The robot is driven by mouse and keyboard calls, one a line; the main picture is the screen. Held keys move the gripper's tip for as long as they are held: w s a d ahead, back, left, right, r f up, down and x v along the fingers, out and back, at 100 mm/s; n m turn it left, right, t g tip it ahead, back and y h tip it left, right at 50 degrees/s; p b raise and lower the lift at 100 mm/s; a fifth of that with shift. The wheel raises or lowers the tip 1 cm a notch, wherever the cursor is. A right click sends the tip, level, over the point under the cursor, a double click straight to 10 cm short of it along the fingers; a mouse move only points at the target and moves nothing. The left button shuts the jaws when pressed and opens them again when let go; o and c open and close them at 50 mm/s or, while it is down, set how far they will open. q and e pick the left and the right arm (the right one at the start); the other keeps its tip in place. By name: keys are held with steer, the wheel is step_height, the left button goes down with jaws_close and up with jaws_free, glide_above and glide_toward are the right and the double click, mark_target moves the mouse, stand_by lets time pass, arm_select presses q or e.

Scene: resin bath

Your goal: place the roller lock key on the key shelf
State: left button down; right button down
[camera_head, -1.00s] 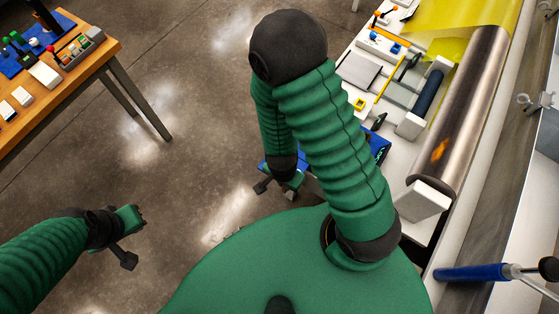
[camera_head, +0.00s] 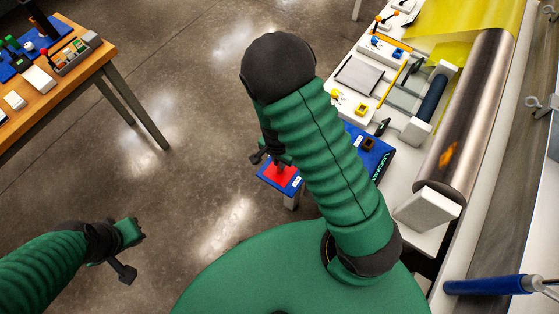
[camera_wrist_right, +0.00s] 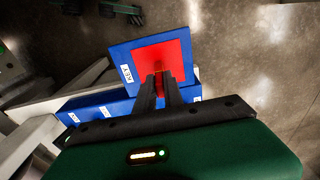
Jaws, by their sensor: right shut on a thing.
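The key shelf (camera_head: 294,185) is a small blue plate with a red square, left of my right arm. In the right wrist view the blue shelf (camera_wrist_right: 122,56), labelled KEY, lies just beyond my fingers. My right gripper (camera_wrist_right: 160,82) is shut, its fingertips over the red square. The roller lock key between them is mostly hidden; only a dark red sliver shows, hard to tell from the square. I cannot tell whether it touches the shelf. My left gripper (camera_head: 128,252) is open and empty over the floor at lower left.
A blue lock panel (camera_head: 378,165) with a dark socket sits right of the shelf, on the white machine. The large metal roller (camera_head: 465,120) and yellow film (camera_head: 465,30) are further right. A wooden table (camera_head: 85,76) stands at upper left. Open floor lies between.

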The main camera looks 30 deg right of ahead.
steer(key=c, duration=1.5)
jaws_free()
steer(key=shift+d, duration=0.1)
steer(key=shift+o, duration=0.2)
steer(key=s+a+r+n+t+p, duration=0.1)
steer(key=s+a+r+n, duration=0.1)
steer(key=r+n, duration=0.4)
steer(key=s+a+r+n+t+p, duration=0.1)
steer(key=s+a+r+n, duration=0.1)
steer(key=r+n, duration=0.5)
step_height(320, 180, up, 6)
steer(key=shift+s+a+f+n+y, duration=0.2)
steer(key=shift+s+n+y, duration=0.1)
steer(key=shift+s+y, duration=0.1)
